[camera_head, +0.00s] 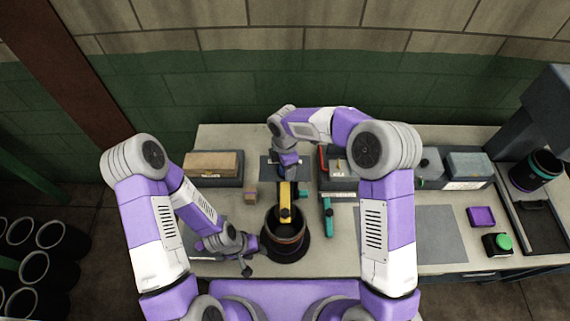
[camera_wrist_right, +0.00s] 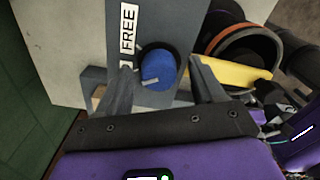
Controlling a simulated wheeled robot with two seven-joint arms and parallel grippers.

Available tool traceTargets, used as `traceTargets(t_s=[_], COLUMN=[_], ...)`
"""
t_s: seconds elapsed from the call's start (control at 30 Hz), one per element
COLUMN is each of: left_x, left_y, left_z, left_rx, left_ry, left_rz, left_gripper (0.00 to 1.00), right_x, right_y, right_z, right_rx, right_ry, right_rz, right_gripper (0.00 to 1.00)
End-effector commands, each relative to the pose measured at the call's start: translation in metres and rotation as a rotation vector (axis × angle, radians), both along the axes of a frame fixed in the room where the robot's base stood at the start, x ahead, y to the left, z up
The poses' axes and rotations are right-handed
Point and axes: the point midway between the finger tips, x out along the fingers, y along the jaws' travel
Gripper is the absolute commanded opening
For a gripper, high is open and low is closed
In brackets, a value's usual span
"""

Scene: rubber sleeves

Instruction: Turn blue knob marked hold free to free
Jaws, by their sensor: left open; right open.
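The blue knob (camera_wrist_right: 158,68) sits in a dark round collar on a grey panel (camera_wrist_right: 180,20) in the right wrist view. A white label reading FREE (camera_wrist_right: 128,30) is at its upper left, and a pale line shows on the knob's lower edge. No HOLD label is readable. My right gripper (camera_wrist_right: 160,66) is open, with one finger on each side of the knob; I cannot tell whether they touch it. In the head view my right wrist hides the knob. My left gripper (camera_head: 246,264) is open and empty at the bench's front, left of the dark pot.
A dark round pot (camera_head: 285,232) stands at the bench's front middle, with a yellow bar (camera_head: 285,203) reaching over it. A teal-handled tool (camera_head: 327,208) lies right of it.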

Motion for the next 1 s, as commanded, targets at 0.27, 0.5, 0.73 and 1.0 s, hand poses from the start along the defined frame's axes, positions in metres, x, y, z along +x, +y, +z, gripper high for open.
traceTargets(t_s=[0.27, 0.5, 0.73, 1.0], left_x=[0.000, 0.000, 0.000, 0.000], left_y=[0.000, 0.000, 0.000, 0.000], left_z=[0.000, 0.000, -0.005, -0.018], left_rx=[0.000, 0.000, 0.000, 0.000], left_ry=[0.000, 0.000, 0.000, 0.000], left_rz=[0.000, 0.000, 0.000, 0.000], left_gripper=[0.43, 0.43, 0.43, 0.43], right_x=[0.000, 0.000, 0.000, 0.001], right_y=[0.000, 0.000, 0.001, 0.001], right_z=[0.000, 0.001, 0.001, 0.000], right_rx=[0.000, 0.000, 0.002, 0.002], right_ry=[0.000, 0.000, -0.001, -0.004], right_rz=[0.000, -0.002, -0.050, -0.225], right_gripper=[0.33, 0.12, 0.12, 0.12])
